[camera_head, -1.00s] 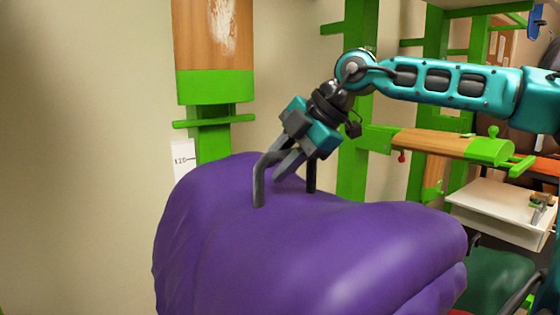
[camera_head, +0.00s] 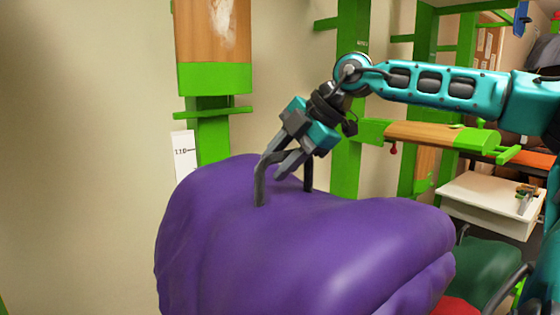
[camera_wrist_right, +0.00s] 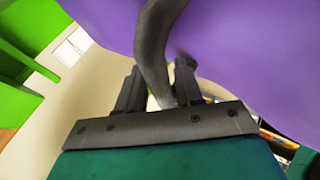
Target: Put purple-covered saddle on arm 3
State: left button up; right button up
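The purple-covered saddle (camera_head: 300,245) fills the lower middle of the head view. A dark bar handle (camera_head: 260,185) stands up from its top. My right gripper (camera_head: 272,165) reaches down from the right, its fingers at the handle. In the right wrist view, the handle (camera_wrist_right: 153,45) passes between the two fingers (camera_wrist_right: 158,90), and the gripper looks shut on it. The purple cover (camera_wrist_right: 240,50) lies close beyond the fingers. Wooden arms with green ends show on the left (camera_head: 213,45) and right (camera_head: 440,135); I cannot read which is arm 3. My left gripper is out of view.
Green rack posts (camera_head: 350,155) stand behind the saddle. A white card (camera_head: 184,157) hangs on the beige wall beside the left green bracket. A white tray (camera_head: 485,205) and a dark green saddle-like shape (camera_head: 485,270) are at the right. Bare wall (camera_head: 80,160) fills the left.

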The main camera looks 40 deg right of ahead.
jog(key=o, duration=0.3)
jog(key=shift+f, duration=0.15)
jog(key=shift+s+f, duration=0.1)
jog(key=shift+f, duration=0.15)
jog(key=shift+s+d+r, duration=0.15)
jog(key=shift+r, duration=0.25)
jog(key=v, duration=1.2)
jog(key=shift+r, duration=0.2)
jog(key=shift+s, duration=0.1)
